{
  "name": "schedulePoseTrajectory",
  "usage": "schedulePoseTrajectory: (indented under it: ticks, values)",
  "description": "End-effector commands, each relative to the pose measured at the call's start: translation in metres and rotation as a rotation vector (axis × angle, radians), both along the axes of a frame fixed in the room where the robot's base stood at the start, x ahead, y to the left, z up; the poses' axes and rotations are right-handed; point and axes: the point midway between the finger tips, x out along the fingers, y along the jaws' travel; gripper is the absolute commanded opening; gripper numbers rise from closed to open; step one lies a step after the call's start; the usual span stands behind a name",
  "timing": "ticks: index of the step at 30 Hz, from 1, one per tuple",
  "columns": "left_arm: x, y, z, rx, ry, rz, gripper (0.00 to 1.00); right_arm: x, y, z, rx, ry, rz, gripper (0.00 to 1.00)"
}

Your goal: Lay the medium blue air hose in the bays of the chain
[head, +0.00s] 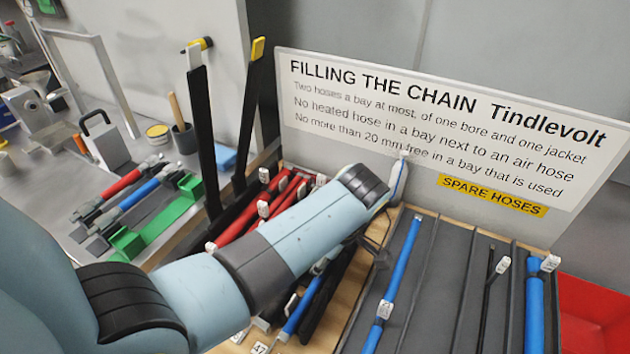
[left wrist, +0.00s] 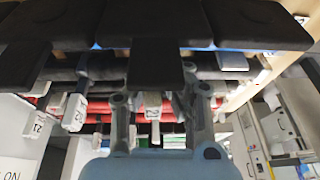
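Several blue hoses show in the head view; I cannot tell which is the medium air hose. One blue hose (head: 401,272) with a white tag lies in the left of the grey spare-hose rack, and a thicker blue one (head: 535,315) lies at its right. Another blue hose (head: 303,303) lies by the chain, partly under my left arm. The chain's black crossbars show close up in the left wrist view (left wrist: 155,70). My left gripper (left wrist: 158,105) has its fingers apart below a crossbar, with a white tag visible between them. In the head view the arm hides most of this gripper.
Red hoses (head: 255,212) with white tags lie behind my left arm. Two tall black arms (head: 204,140) stand upright there. A sign (head: 450,130) stands behind the rack. A green fixture (head: 160,222) is at left and a red bin (head: 593,310) at right.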

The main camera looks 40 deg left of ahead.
Motion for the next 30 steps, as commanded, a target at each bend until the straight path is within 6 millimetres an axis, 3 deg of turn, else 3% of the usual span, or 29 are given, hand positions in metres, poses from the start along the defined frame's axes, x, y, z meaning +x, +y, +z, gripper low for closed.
schedulePoseTrajectory:
  ticks: [1,5,16,30]
  values:
    - [0.0,0.0,0.0,0.0,-0.001,0.0,0.17,0.0,0.0,0.0,0.0,0.0,0.0,0.39]
    - [0.0,0.0,0.0,0.0,-0.001,0.0,0.33,0.0,0.0,0.0,0.0,0.0,0.0,0.39]
    - [0.0,0.0,0.008,0.0,0.0,0.0,0.33,0.001,-0.001,0.005,-0.001,-0.001,0.0,0.39]
    - [0.0,0.0,0.091,0.0,0.0,0.0,0.33,0.001,0.0,0.059,-0.001,-0.002,0.0,0.39]
